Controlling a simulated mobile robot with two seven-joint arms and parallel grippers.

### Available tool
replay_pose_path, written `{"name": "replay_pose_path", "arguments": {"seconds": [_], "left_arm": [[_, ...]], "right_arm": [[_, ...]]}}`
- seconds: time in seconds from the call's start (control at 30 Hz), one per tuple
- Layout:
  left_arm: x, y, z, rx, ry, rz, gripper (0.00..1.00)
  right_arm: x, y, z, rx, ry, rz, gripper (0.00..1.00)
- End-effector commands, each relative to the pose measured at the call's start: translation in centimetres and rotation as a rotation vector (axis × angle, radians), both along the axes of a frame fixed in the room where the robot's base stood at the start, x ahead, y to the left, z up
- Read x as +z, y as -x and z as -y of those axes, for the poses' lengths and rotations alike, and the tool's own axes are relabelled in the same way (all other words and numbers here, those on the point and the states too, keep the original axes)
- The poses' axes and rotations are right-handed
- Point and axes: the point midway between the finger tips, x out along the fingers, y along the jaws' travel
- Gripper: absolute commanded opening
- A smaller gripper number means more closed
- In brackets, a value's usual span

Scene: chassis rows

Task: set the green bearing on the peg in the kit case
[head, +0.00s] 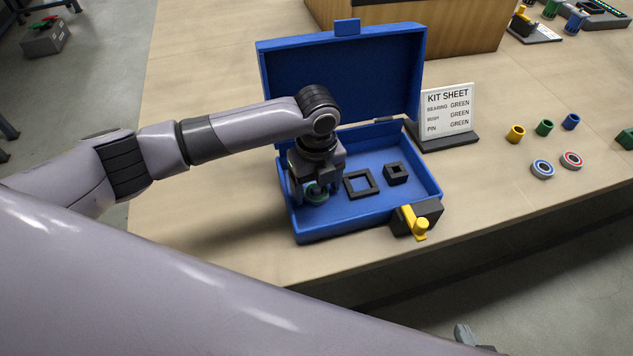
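The blue kit case (436,190) stands open on the bench with its lid up. My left gripper (316,192) reaches down into the left part of the case. The green bearing (317,196) is between its fingers, which appear to be against its sides. The peg is hidden under the bearing and gripper, so I cannot tell whether the bearing is around it or above it. A grey tip at the bottom edge (470,340) seems to be part of my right gripper; its fingers cannot be made out.
A square frame (361,184) and a small square block (396,173) are in the case. A yellow-handled black fixture (418,220) is at its front right. The kit sheet (448,110) stands behind. Yellow, green and blue bushes and two bearings (542,169) lie to the right.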

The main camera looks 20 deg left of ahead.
Motion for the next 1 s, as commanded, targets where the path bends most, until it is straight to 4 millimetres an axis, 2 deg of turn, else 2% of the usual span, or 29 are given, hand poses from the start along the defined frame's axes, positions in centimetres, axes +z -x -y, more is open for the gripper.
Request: {"name": "replay_pose_path", "arguments": {"seconds": [0.37, 0.73, 1.0], "left_arm": [[0.5, 0.0, 0.0, 0.0, -0.001, 0.001, 0.83], [6.0, -0.1, 0.0, 0.0, 0.001, 0.002, 0.83], [7.2, 0.0, 0.0, 0.0, -0.001, -0.001, 0.83]], "right_arm": [[0.0, 0.0, 0.0, 0.0, 0.0, 0.0, 0.0], [0.2, 0.0, 0.0, 0.0, 0.0, 0.0, 0.0], [0.2, 0.0, 0.0, 0.0, 0.0, 0.0, 0.0]]}}
